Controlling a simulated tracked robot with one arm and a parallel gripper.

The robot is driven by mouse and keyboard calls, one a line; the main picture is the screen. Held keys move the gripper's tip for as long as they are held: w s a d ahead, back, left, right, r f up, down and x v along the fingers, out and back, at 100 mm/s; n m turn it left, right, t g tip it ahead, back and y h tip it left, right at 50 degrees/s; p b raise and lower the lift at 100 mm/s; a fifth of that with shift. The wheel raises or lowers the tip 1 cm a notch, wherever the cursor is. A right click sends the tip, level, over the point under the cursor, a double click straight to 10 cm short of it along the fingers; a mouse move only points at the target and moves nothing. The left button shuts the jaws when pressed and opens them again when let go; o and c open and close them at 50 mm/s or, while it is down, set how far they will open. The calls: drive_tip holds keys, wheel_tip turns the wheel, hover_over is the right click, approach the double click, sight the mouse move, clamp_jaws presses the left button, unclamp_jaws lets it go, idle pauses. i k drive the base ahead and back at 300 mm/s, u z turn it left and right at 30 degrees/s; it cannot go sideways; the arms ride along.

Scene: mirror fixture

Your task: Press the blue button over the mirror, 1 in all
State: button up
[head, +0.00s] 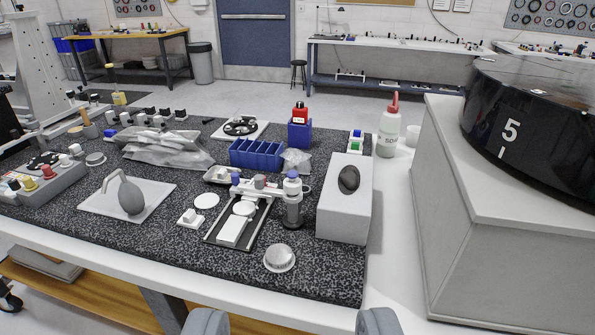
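A mirror fixture (222,236) with a dark frame and pale plates lies on the black speckled slab, right of the middle. A pale bridge crosses its far end. On the bridge a small blue button (235,178) stands at the left, over the fixture, beside a grey knob (260,182). A second blue-topped part (291,174) stands at the right on a dark post (293,212). I cannot tell which pale disc is the mirror. My gripper (292,324) shows as two grey fingertips at the bottom edge, wide apart, empty, well in front of the fixture.
A wash bottle (389,128) and a large grey housing (500,230) stand right.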

sight(292, 174)
drive_tip(key=z, duration=0.05)
drive_tip(key=i, duration=1)
drive_tip(key=u, duration=0.05)
